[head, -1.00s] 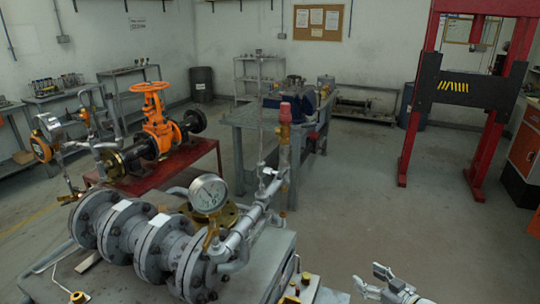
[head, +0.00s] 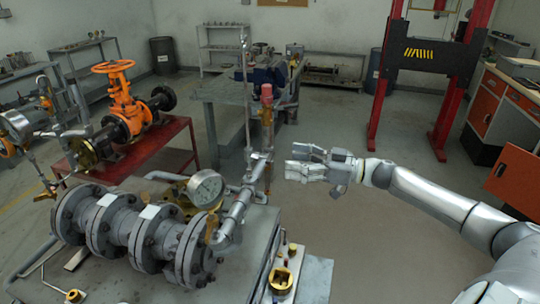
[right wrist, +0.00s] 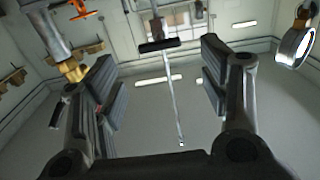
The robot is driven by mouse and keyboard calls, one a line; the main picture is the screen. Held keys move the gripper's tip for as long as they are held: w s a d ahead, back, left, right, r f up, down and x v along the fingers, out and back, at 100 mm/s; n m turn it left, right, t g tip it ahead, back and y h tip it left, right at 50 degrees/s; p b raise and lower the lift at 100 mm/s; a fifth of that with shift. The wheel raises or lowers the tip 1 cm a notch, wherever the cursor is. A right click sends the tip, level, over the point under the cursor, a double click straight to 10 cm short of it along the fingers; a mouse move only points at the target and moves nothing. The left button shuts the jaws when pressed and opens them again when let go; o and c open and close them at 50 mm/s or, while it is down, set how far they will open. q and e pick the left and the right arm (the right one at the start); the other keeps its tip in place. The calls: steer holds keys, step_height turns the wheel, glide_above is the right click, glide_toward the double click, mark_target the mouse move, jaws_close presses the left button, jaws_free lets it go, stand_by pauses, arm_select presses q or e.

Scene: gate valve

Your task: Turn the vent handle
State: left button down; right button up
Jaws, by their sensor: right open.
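A small pale lever on the fittings (head: 262,156) at the foot of a thin upright rod looks like the vent handle; it is small in the head view. My right gripper (head: 291,160) is just right of these fittings, fingers pointing left, open and empty. In the right wrist view, a dark crossbar (right wrist: 158,46) on a thin rod shows beyond and between the two spread fingers (right wrist: 158,78); it may be the handle. No contact is visible. My left gripper is not in view.
The flanged grey pipe (head: 125,232) lies at front left. An orange gate valve (head: 121,105) stands behind it. Open floor (head: 355,225) lies below my right arm.

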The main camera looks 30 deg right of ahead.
mark_target(272, 157)
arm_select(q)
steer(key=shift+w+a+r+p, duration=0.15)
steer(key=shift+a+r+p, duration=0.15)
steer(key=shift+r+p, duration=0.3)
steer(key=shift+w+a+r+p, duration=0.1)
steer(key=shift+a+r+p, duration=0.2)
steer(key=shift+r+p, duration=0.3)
arm_select(e)
steer(key=shift+x, duration=3.7)
steer(key=c, duration=1)
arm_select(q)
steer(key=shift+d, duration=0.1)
arm_select(e)
steer(key=shift+c, duration=0.2)
